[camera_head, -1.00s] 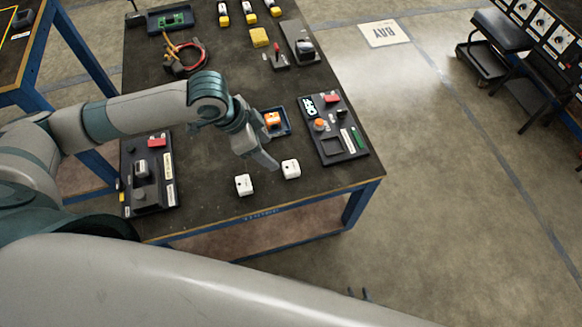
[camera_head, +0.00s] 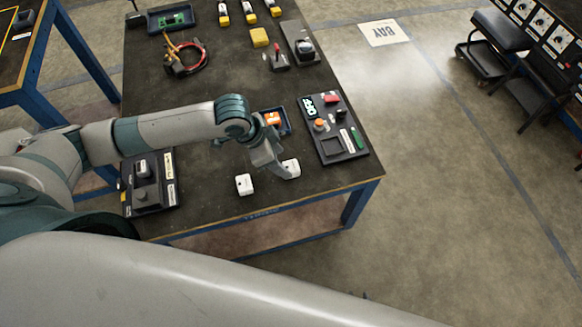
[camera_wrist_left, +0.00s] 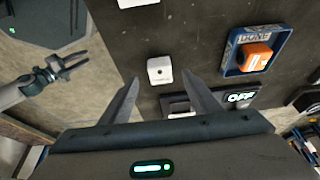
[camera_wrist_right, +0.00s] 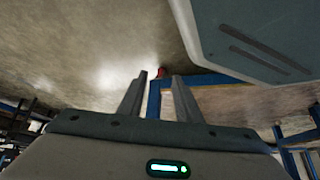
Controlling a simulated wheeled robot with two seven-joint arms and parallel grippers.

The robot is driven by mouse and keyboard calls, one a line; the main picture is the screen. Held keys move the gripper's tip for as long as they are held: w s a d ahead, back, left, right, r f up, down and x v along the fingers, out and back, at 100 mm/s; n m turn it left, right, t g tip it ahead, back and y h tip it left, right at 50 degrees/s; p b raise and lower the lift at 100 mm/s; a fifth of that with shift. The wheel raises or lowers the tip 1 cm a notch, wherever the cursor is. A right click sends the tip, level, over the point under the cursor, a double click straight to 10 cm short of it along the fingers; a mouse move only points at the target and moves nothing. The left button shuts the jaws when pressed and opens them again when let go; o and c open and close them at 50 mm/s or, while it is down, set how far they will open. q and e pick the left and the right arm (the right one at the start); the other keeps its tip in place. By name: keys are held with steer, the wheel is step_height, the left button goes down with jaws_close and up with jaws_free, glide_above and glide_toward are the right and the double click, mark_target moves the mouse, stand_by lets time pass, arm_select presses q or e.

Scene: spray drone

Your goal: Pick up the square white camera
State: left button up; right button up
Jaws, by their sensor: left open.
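Two small white square blocks with dark marks stand near the table's front edge in the head view, the right one (camera_head: 292,167) and the left one (camera_head: 244,184). My left gripper (camera_head: 281,174) is at the right block, partly covering it. In the left wrist view, a white block (camera_wrist_left: 160,70) lies between the spread, empty fingertips of the left gripper, with a gap on both sides. The other block is cut off at that view's top edge (camera_wrist_left: 130,3). My right gripper (camera_wrist_right: 160,82) is open and empty, away from the table.
A blue tray (camera_head: 288,128) with an orange item (camera_head: 271,118) stands just behind the left gripper. A dark panel (camera_head: 350,155) with buttons and an OFF display is to the right. A red-black cable coil (camera_head: 185,58) lies further back.

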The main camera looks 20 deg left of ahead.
mark_target(290, 167)
arm_select(q)
steer(key=d+f, duration=0.1)
steer(key=w+f, duration=0.1)
steer(key=shift+d+f+p, duration=0.3)
steer(key=shift+d, duration=0.05)
steer(key=shift+w+d+f, duration=0.15)
steer(key=shift+f, duration=0.4)
arm_select(e)
steer(key=s, duration=0.1)
steer(key=s+f, duration=0.1)
steer(key=s+d+g, duration=0.1)
steer(key=shift+s+f, duration=0.15)
steer(key=shift+f, duration=0.05)
steer(key=shift+w, duration=0.2)
arm_select(q)
steer(key=shift+c, duration=0.7)
steer(key=c, duration=1)
arm_select(e)
steer(key=shift+r, duration=0.1)
